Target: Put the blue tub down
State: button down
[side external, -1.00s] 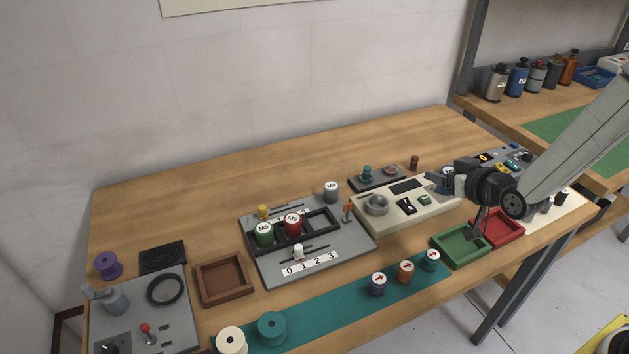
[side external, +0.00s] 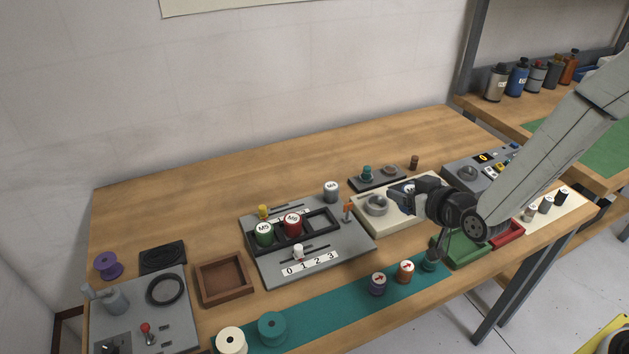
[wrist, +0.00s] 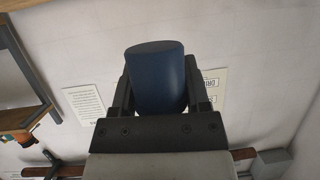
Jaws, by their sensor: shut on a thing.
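My gripper (side external: 402,194) is shut on the blue tub (wrist: 160,80). In the wrist view the tub is a dark blue cylinder between the two black fingers. In the side external view the blue tub (side external: 408,186) shows only a small part beside my fingers, over the cream panel (side external: 408,222) with its grey round cup (side external: 377,202). My gripper hides part of that panel, and I cannot tell how high the tub is above it.
A grey rack (side external: 346,251) holds green (side external: 264,234) and red (side external: 292,225) tubs. A grey tub (side external: 331,191) stands behind it. Green (side external: 452,257) and red (side external: 513,232) trays lie right of the teal strip (side external: 330,308). The table's back left is clear.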

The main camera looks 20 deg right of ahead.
jog(key=s+a+f, duration=0.2)
jog(key=a, duration=0.6)
jog(key=s+a+f+n+y, duration=0.1)
jog(key=s+a+f, duration=0.1)
jog(key=a, duration=0.6)
jog(key=shift+s+f+n+y, duration=0.3)
jog(key=shift+s, duration=0.45)
jog(key=shift+f, duration=0.15)
send_over(342, 297)
jog(key=shift+w+f, duration=0.1)
jog(key=shift+f, duration=2.7)
jog(key=shift+f, duration=1.9)
jog(key=shift+f, duration=0.15)
jog(key=shift+c, duration=0.3)
grip_release()
